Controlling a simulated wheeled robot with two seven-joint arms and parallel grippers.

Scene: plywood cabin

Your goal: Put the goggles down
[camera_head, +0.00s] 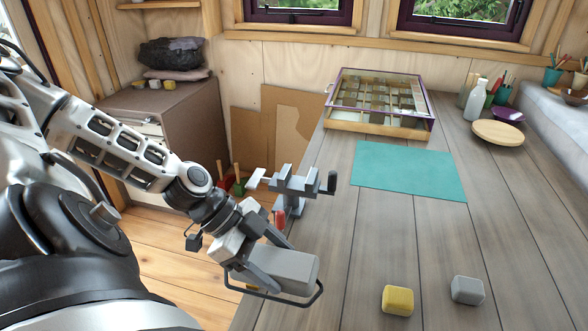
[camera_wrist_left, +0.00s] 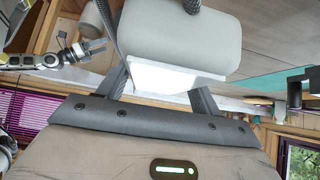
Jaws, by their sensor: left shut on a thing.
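The goggles (camera_head: 288,268) look like a grey block with a dark strap looped around it. My left gripper (camera_head: 262,262) is shut on them and holds them near the left edge of the wooden table (camera_head: 390,245). In the left wrist view the grey body of the goggles (camera_wrist_left: 180,38) fills the space beyond the fingers, with a white part towards the gripper. I cannot tell whether the goggles touch the table. My right gripper (camera_wrist_left: 88,50) appears small in the left wrist view, its jaws too small to judge. It is out of the head view.
A small grey vise (camera_head: 298,187) stands at the table's left edge. A teal mat (camera_head: 408,169) lies bare. A yellow block (camera_head: 397,300) and a grey block (camera_head: 468,290) sit at the front. A glass-topped case (camera_head: 378,128) and a wooden plate (camera_head: 497,132) are farther back.

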